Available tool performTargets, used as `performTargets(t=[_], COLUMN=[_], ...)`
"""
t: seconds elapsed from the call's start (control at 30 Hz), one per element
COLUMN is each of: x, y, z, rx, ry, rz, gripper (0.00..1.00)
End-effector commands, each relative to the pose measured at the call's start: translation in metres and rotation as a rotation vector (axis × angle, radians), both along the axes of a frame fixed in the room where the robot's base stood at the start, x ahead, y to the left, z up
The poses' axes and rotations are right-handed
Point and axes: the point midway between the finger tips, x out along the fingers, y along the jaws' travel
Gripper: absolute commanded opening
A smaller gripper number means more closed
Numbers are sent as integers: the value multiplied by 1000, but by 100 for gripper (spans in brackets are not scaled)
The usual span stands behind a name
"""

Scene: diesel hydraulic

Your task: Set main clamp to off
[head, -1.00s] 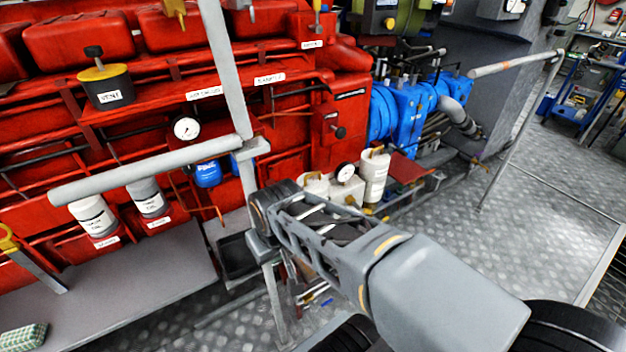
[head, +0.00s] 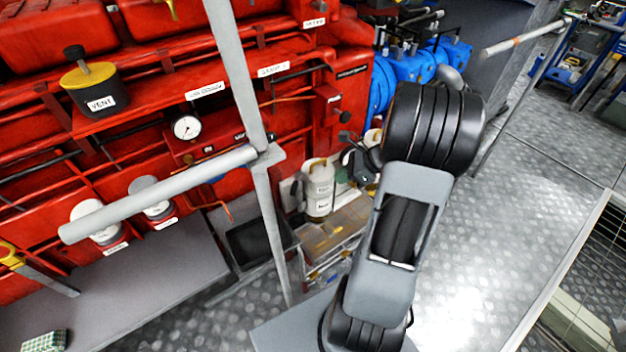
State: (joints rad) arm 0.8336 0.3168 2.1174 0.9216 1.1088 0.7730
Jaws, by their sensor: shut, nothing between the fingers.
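I cannot make out a label that reads main clamp, so I cannot tell which control it is. My arm rises in the middle right of the head view and bends over at a thick black joint. My gripper (head: 359,168) shows as a small dark shape left of that joint, partly hidden by it. It is shut and empty, in front of the red machine's (head: 200,55) right end. A white bottle (head: 319,189) stands just left of it. A black knob (head: 345,117) sticks out of the red machine above it.
A grey railing post (head: 240,85) and rail (head: 160,190) stand between me and the red machine. A pressure gauge (head: 186,127) and a yellow-topped vent cap (head: 90,82) are behind. Blue machinery (head: 385,85) is beyond my arm. The metal floor (head: 530,190) at right is clear.

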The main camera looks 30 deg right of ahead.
Motion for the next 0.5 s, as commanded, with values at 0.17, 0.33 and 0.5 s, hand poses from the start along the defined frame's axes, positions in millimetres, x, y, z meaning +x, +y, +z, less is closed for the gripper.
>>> performTargets(t=[0.17, 0.33, 0.5], x=[10, 25, 40], y=[7, 26, 45], z=[-16, -38, -60], rx=[29, 27, 26], ry=[8, 8, 8], rz=[-37, -32, -32], gripper=[0, 0, 0])
